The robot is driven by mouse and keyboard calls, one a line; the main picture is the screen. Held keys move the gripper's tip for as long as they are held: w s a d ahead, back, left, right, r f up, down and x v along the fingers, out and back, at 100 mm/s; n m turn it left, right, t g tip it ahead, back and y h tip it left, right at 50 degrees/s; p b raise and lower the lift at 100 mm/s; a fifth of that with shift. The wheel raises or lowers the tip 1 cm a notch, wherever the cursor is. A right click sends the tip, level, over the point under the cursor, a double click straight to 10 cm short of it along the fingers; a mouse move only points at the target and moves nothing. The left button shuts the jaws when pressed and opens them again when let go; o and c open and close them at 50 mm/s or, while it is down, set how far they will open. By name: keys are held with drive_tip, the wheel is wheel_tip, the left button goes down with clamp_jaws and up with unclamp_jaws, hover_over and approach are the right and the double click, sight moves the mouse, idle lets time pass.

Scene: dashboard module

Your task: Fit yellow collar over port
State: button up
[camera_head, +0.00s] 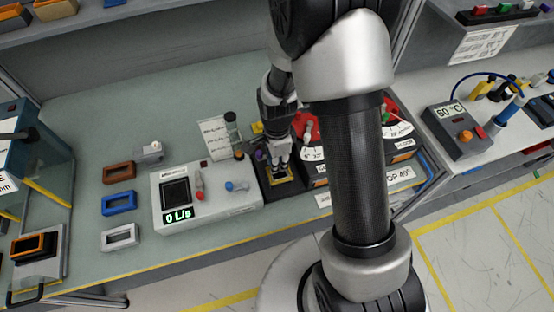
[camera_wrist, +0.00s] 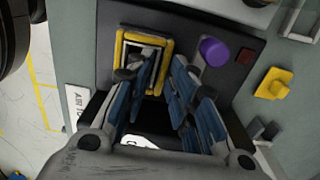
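The yellow collar (camera_wrist: 146,37) is a rectangular frame on the dark panel in the wrist view. It lies around the port (camera_wrist: 128,52), which has a pale rim and dark inside. I cannot tell how far down it sits. In the head view the collar (camera_head: 284,181) shows just below my gripper (camera_head: 281,165). In the wrist view my gripper (camera_wrist: 166,62) has its blue-padded fingers apart, with a gap between them. The left finger overlaps the collar's lower right part in the picture and hides some of it. Nothing is visible between the fingers.
A purple knob (camera_wrist: 213,51) and a yellow part (camera_wrist: 272,83) are close to the collar. A white flow box (camera_head: 207,198) stands to the left. Brown, blue and white frames (camera_head: 119,203) lie farther left. Red dial panels (camera_head: 307,128) stand right, partly behind my arm.

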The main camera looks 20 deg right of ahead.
drive_tip(key=shift+w, duration=0.1)
idle(0.3)
drive_tip(key=shift+r, duration=0.2)
wheel_tip(320, 180, up, 12)
drive_tip(key=shift+f, duration=0.2)
idle(0.5)
wheel_tip(320, 180, up, 5)
drive_tip(key=n+t, duration=0.1)
drive_tip(key=n, duration=0.2)
hover_over(279, 176)
drive_tip(key=s+r+n+t+b, duration=0.1)
drive_tip(key=s+r+n, duration=0.3)
drive_tip(key=s+n, duration=0.3)
drive_tip(key=s+r+n+t+b, duration=0.2)
drive_tip(key=s+r+n, duration=0.2)
drive_tip(key=s+n, duration=0.4)
drive_tip(key=shift+s+r+t, duration=0.25)
drive_tip(key=shift+r+t, duration=0.05)
drive_tip(key=shift+r, duration=0.1)
